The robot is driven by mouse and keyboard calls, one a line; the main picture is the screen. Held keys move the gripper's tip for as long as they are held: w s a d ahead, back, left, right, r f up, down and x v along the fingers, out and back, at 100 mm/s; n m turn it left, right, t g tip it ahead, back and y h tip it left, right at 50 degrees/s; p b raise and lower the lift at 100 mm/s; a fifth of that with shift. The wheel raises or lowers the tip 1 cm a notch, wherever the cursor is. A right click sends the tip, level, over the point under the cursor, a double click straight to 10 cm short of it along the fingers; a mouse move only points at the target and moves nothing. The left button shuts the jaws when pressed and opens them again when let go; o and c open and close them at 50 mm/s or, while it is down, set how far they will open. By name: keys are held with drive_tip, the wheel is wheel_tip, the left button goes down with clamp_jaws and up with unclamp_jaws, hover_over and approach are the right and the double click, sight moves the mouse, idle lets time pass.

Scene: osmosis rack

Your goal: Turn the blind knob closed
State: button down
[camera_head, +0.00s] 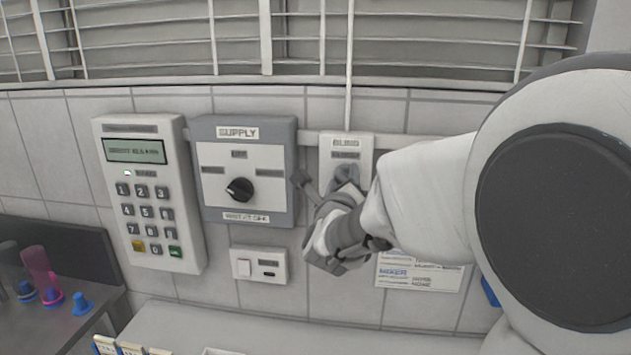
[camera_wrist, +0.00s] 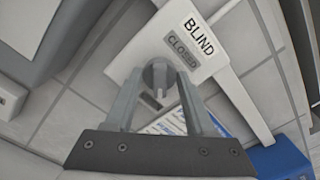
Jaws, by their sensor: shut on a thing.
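The blind control is a white wall plate (camera_head: 334,143) labelled BLIND, right of the supply panel. In the wrist view the plate (camera_wrist: 215,30) also bears a grey CLOSED label beside its round grey knob (camera_wrist: 159,74). My gripper (camera_wrist: 162,80) is shut on the knob, with one finger on each side of it. In the head view my gripper (camera_head: 346,180) covers the knob and the lower part of the plate. A second small label below the knob is partly hidden by the fingers. The window blind (camera_head: 140,40) above shows horizontal slats with gaps between them.
Left of the plate is a grey SUPPLY panel (camera_head: 210,205) with a black knob (camera_head: 239,189). Further left is a keypad (camera_head: 148,200) with a screen. A small switch box (camera_head: 259,265) sits below the panel. A paper notice (camera_head: 420,275) hangs at lower right.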

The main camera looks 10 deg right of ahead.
drive_tip(key=n+b, duration=0.4)
drive_tip(key=n, duration=0.2)
drive_tip(key=shift+f, duration=0.1)
drive_tip(key=n, duration=0.6)
drive_tip(key=shift+b, duration=0.4)
drive_tip(key=n, duration=0.4)
drive_tip(key=n+p, duration=0.1)
drive_tip(key=n, duration=0.2)
drive_tip(key=shift+n, duration=0.3)
drive_tip(key=n+p, duration=0.2)
drive_tip(key=n, duration=0.4)
drive_tip(key=shift+n, duration=0.3)
